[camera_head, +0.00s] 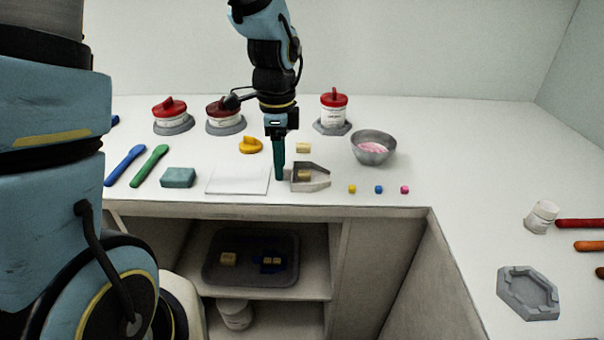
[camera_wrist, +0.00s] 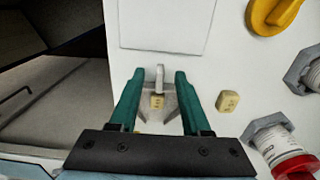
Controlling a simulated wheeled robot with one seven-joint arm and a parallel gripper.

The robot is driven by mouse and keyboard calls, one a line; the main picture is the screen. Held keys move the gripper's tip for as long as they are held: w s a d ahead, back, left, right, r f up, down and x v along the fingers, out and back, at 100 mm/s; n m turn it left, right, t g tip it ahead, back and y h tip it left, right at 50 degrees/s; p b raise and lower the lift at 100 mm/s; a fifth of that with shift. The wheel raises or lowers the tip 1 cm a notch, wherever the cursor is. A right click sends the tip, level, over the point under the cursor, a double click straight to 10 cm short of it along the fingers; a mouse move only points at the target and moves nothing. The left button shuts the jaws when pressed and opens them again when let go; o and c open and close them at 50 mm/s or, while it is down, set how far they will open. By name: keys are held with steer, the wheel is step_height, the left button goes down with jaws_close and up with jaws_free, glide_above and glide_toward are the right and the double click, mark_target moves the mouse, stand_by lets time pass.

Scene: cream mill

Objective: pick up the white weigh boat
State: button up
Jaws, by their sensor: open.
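The white weigh boat (camera_head: 318,184) looks pale grey-white and angular, and stands near the front edge of the counter. A small beige block (camera_head: 304,175) sits in it. My gripper (camera_head: 281,176) points down at the left end of the boat. In the wrist view my gripper (camera_wrist: 160,74) is open, with one green finger on each side of the boat (camera_wrist: 159,84). A gap shows beside the boat, and the beige block (camera_wrist: 157,101) shows inside it. I cannot tell how far the fingertips are above the counter.
A white sheet (camera_head: 238,180) lies left of the boat. Another beige block (camera_head: 302,147) lies behind it, also in the wrist view (camera_wrist: 228,101). A yellow knob (camera_head: 250,145), a metal bowl (camera_head: 373,147) and red-lidded jars (camera_head: 333,110) stand farther back.

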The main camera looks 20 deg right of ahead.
steer(key=shift+f, duration=0.15)
jaws_close()
stand_by(0.5)
